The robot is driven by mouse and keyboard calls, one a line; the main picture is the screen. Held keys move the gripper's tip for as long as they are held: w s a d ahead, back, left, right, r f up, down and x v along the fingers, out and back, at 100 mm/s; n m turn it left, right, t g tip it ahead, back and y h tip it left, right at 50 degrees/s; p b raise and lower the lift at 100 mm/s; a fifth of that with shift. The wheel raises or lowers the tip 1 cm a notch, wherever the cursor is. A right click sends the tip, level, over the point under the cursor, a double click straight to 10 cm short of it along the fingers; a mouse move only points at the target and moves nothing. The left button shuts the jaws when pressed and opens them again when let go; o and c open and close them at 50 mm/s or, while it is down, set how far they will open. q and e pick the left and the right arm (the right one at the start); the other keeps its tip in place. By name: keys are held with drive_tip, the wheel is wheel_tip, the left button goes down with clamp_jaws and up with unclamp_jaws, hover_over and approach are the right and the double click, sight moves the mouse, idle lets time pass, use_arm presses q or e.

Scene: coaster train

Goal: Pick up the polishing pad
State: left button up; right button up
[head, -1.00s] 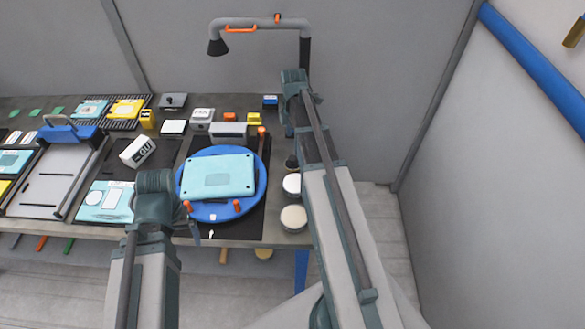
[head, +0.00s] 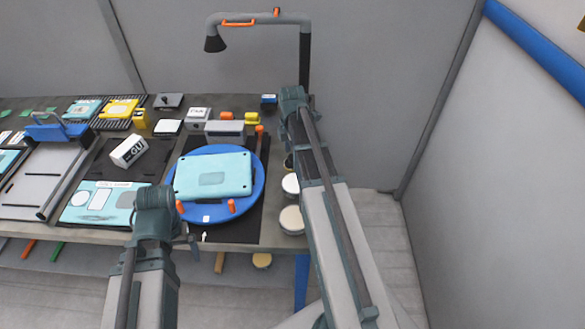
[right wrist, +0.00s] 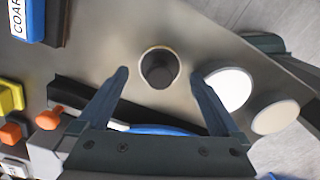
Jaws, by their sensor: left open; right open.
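A round pad with a dark knob and a pale rim (right wrist: 160,68) stands on the table in the right wrist view; it looks like the polishing pad. In the head view only a bit of it (head: 288,162) shows beside my right arm. My right gripper (right wrist: 157,74) is open and empty, its fingertips on either side of the pad in the picture; whether they are down at its height I cannot tell. My left gripper (head: 193,242) is mostly hidden behind its wrist, low by the table's front edge, apart from the pad.
A white disc (head: 291,184) and a cream disc (head: 292,220) sit near the pad, close to the right finger. A blue turntable (head: 256,190) bears a teal plate (head: 213,175). A lamp-like arm (head: 262,17) rises behind. Boxes and trays fill the table's left.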

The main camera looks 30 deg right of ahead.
drive_tip(key=shift+f+b, duration=0.45)
drive_tip(key=shift+f, duration=0.5)
use_arm(q)
drive_tip(key=shift+f, duration=0.85)
use_arm(e)
drive_tip(key=shift+r, duration=0.1)
drive_tip(key=shift+c, duration=0.3)
clamp_jaws()
use_arm(q)
drive_tip(key=shift+r+p, duration=0.2)
drive_tip(key=shift+p, duration=0.1)
use_arm(e)
drive_tip(key=shift+r, duration=0.15)
